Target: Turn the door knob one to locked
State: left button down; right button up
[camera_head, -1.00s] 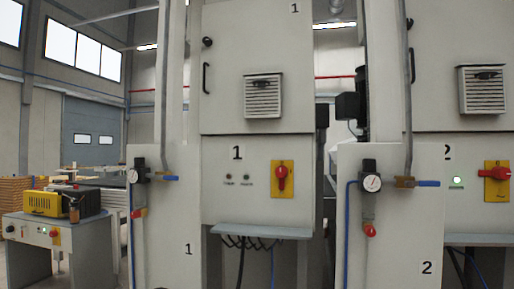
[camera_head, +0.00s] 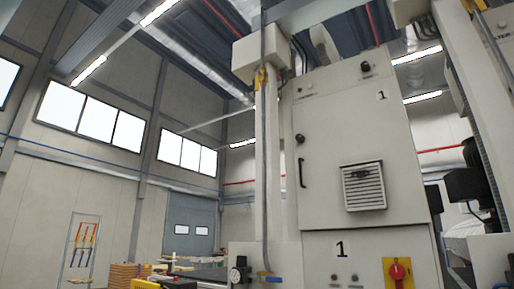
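The cabinet marked 1 (camera_head: 335,120) stands right of the middle, with a closed grey door. A small black door knob (camera_head: 299,138) sits near the door's left edge; its exact setting is too small to read. A black bar handle (camera_head: 302,172) is below it. Another small dark knob (camera_head: 365,67) sits on the panel above the door. Neither of my grippers is in view.
A vertical post (camera_head: 268,160) stands left of the cabinet. Dark machinery (camera_head: 468,183) is at right.

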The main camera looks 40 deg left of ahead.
aim_at(300, 137)
jog(key=u, duration=1.05)
jog(key=i+j+z, duration=0.15)
jog(key=z, duration=0.2)
jog(key=i+j+z, duration=0.1)
jog(key=j+z, duration=0.25)
jog(key=i+j+z, duration=0.1)
jog(key=z, duration=0.25)
jog(key=j, duration=0.1)
